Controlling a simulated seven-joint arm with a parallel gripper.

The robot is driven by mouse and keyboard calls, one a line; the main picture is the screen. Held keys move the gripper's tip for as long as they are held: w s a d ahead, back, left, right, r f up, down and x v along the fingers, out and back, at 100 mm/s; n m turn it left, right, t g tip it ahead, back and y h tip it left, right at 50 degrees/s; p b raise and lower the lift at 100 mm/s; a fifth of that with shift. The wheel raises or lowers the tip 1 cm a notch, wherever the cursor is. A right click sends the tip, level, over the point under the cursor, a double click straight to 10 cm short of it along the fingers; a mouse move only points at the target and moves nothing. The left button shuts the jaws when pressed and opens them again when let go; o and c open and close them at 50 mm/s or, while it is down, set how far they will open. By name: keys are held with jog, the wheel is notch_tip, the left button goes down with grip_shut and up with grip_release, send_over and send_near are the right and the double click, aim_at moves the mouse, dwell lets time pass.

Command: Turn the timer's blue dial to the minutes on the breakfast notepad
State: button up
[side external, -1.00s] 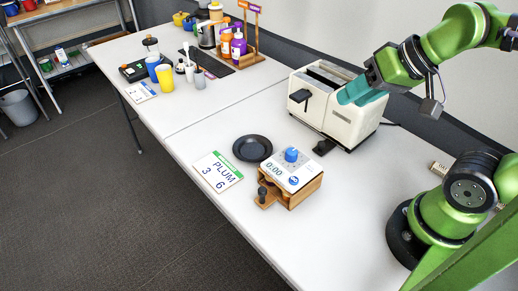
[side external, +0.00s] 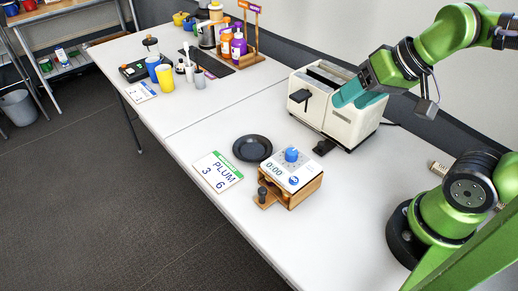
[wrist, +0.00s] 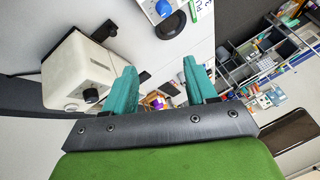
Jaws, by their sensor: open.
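The timer (side external: 304,180) is a wooden box with a white slanted face that reads 0:00. Its blue dial (side external: 291,154) sits on top of the face; the dial also shows at the top of the wrist view (wrist: 163,8). The notepad (side external: 218,173) lies flat left of the timer, with a green top edge, the word PLUM and the digits 3 and 6. My gripper (side external: 352,94) has teal fingers and is above the toaster, well away from the dial. In the wrist view its fingers (wrist: 157,85) are apart with nothing held between them.
A cream toaster (side external: 325,117) with a black lever stands behind the timer, under my gripper. A black plate (side external: 252,149) lies beside the notepad. A second notepad (side external: 140,93), yellow cup (side external: 164,78) and bottles (side external: 238,48) stand farther along.

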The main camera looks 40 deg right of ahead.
jog(key=w+a+n+g, duration=0.1)
jog(key=w+n+g, duration=0.1)
jog(key=w, duration=0.1)
jog(key=n+g+h, duration=0.2)
jog(key=n+g, duration=0.3)
jog(key=n, duration=2.4)
send_over(292, 151)
notch_tip(292, 151, down, 16)
jog(key=shift+r, duration=0.1)
jog(key=shift+c, duration=0.5)
jog(key=c, duration=1)
